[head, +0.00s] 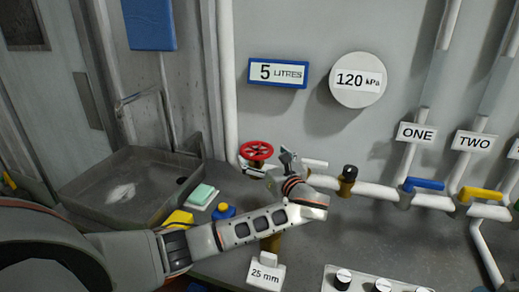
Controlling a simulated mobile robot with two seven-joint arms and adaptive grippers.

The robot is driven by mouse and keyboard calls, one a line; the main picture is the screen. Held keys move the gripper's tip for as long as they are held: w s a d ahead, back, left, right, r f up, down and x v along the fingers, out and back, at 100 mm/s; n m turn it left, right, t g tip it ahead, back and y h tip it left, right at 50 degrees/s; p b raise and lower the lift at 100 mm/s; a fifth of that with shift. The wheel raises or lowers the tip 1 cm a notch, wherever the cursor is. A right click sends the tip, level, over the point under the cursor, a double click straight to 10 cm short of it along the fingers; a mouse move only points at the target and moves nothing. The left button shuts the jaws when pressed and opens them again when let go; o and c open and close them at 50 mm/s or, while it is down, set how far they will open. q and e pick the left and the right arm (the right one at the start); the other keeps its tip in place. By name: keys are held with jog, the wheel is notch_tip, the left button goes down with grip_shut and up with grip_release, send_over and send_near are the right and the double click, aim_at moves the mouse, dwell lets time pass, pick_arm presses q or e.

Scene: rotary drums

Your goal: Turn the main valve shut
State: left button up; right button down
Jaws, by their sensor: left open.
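A red handwheel valve (256,150) sits on the white pipework near the bottom of the grey wall, left of the picture's middle. It is the only red wheel in view, though no label on it shows. My left gripper (286,156) is just right of the wheel, at the end of my arm reaching in from the left. Its jaws are small and partly hidden by the wrist; they are open, with nothing seen between them. I cannot tell whether they touch the wheel. My right gripper is out of view.
A brass fitting (347,180), a blue lever (424,184) and a yellow lever (480,194) sit along the pipe to the right. A grey sink (85,185) is at left. A "25 mm" sign (265,275) and a knob panel (375,285) are in front.

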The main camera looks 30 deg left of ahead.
aim_at(256, 150)
pick_arm(q)
jog(key=shift+x, duration=1.8)
jog(key=shift+w, duration=0.1)
jog(key=c, duration=1.1)
jog(key=shift+m+t+h, duration=0.3)
jog(key=shift+m+t, duration=0.1)
jog(key=shift+t, duration=0.2)
jog(key=m+t+h, duration=0.2)
jog(key=shift+s+a+t+h, duration=0.15)
jog(key=shift+s+t+h, duration=0.15)
jog(key=shift+t, duration=0.1)
jog(key=shift+a+m+t+h, duration=0.1)
jog(key=shift+m+t+h, duration=1.2)
jog(key=shift+m+h, duration=0.5)
